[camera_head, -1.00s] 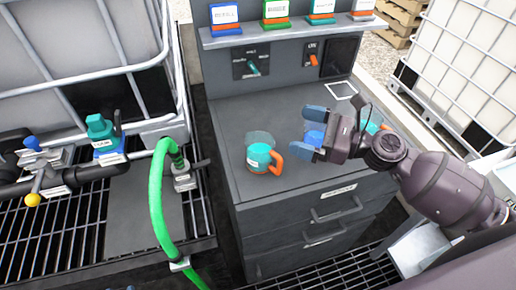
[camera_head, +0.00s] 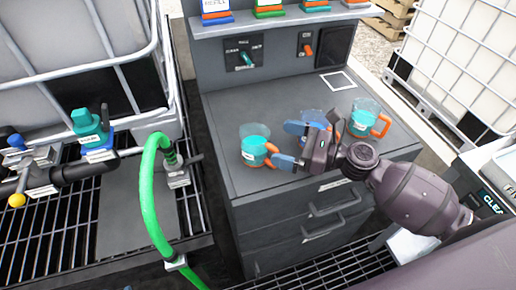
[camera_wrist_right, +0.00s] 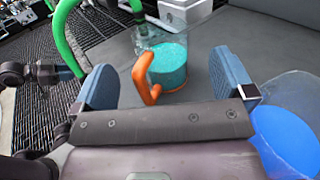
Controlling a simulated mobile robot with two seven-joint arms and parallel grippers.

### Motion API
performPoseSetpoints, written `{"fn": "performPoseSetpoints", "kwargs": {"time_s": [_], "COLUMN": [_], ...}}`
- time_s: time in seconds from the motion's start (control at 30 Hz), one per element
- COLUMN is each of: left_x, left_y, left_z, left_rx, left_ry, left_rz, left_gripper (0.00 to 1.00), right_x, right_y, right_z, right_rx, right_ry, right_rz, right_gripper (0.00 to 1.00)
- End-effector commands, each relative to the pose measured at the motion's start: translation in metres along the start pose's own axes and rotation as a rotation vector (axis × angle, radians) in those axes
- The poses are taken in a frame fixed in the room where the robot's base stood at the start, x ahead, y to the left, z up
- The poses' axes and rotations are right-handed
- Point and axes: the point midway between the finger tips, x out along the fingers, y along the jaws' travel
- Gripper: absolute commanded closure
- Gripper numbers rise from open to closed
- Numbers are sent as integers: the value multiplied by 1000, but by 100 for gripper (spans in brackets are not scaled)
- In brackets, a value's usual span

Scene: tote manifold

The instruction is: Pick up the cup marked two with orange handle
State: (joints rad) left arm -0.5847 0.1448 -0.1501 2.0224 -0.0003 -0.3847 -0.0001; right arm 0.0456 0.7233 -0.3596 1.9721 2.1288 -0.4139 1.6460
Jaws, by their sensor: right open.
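A clear cup with teal liquid and an orange handle (camera_head: 255,146) stands upright on the left of the grey counter. My right gripper (camera_head: 290,145) is open just to its right, fingers pointing at it. In the right wrist view the cup (camera_wrist_right: 168,68) and its handle show between the blue fingers, with no grip visible. A second teal cup with an orange handle (camera_head: 366,118) stands at the counter's right. A cup with blue liquid (camera_head: 313,116) stands between them, partly hidden by my gripper. I cannot read a number on any cup. My left gripper is out of view.
The grey counter (camera_head: 225,105) has drawers below and a control panel (camera_head: 243,55) with a shelf of coloured boxes behind. A green hose (camera_head: 148,195) and pipe valves stand left. The blue-liquid cup (camera_wrist_right: 285,140) is close beside the right finger in the wrist view.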

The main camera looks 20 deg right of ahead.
Motion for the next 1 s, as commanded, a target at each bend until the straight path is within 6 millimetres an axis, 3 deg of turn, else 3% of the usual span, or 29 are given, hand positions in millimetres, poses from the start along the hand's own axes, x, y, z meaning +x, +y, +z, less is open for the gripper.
{"fn": "performPoseSetpoints", "kwargs": {"time_s": [0.4,0.7,0.77,1.0], "left_x": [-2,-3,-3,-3], "left_y": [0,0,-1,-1], "left_z": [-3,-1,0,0], "left_rx": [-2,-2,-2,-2], "left_ry": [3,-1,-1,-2], "left_rz": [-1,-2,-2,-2], "left_gripper": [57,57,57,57], "right_x": [45,49,49,49], "right_y": [0,0,0,0], "right_z": [1,0,0,0], "right_rx": [0,1,1,1], "right_ry": [-1,0,0,0], "right_rz": [0,-1,-1,0], "right_gripper": [0,0,6,43]}}
